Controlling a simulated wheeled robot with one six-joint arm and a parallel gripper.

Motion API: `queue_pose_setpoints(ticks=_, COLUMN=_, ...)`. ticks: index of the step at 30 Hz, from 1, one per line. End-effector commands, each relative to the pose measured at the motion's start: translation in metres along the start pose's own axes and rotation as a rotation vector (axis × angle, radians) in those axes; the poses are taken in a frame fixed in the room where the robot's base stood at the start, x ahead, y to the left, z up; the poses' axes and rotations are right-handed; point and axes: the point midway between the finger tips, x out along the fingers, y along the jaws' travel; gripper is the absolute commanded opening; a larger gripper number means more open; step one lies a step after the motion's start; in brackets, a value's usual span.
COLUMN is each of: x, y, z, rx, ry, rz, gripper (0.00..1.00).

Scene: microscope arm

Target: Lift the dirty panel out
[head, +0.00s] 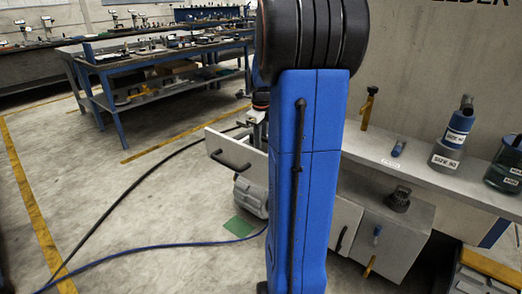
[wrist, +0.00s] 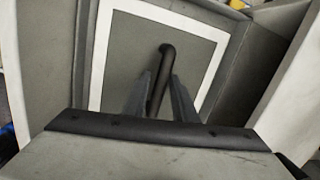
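In the wrist view, a flat grey panel (wrist: 128,62) with a white border lies inside a grey-walled recess. A dark bar handle (wrist: 167,60) stands on the panel. My gripper (wrist: 161,78) has its two grey fingers apart, one on each side of the handle. I cannot tell whether the fingers press on the handle. The lower part of the panel is hidden behind my gripper body.
In the head view, an open drawer front (head: 232,152) with a black handle sticks out left of my arm. A shelf (head: 408,175) with labelled jars (head: 446,150) runs along the right. Cables cross the floor at left. A blue workbench (head: 150,65) stands behind.

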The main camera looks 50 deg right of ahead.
Motion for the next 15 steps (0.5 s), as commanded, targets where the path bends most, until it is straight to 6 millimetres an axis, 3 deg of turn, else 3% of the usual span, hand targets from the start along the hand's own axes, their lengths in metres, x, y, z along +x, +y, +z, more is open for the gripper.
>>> queue_pose_setpoints(ticks=6, x=0.0017, y=0.0003, z=-0.0002, rx=0.0, ry=0.0, rz=0.0, gripper=0.25)
queue_pose_setpoints(ticks=10, x=0.0016, y=0.0002, z=-0.0002, rx=0.0, ry=0.0, rz=0.0, gripper=0.0)
queue_pose_setpoints(ticks=15, x=0.0014, y=0.0001, z=-0.0001, rx=0.0, ry=0.0, rz=0.0, gripper=0.0)
